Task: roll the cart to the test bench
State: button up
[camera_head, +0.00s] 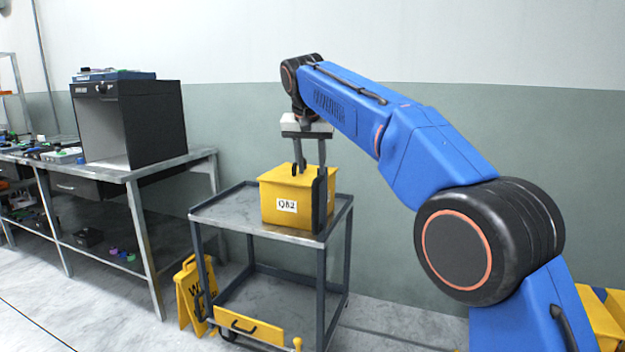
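The cart (230,214) is a grey metal two-shelf trolley standing in the middle of the view, with a wheel showing at its lower front. A yellow box (275,218) labelled Q82 sits on its top shelf. My gripper (309,172) points down at the box from above, its dark fingers apart. One finger is over the box's top and the other is in front of its right side. Whether they touch the box or the cart, I cannot tell. The test bench may be the metal bench (128,172) at the left; no label confirms it.
A black open-fronted cabinet (130,120) and small items stand on the bench. A yellow floor sign (191,294) stands between bench and cart. A yellow object (606,318) is at the lower right. The floor at the lower left is clear.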

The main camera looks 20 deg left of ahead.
jog(key=shift+v, duration=1.2)
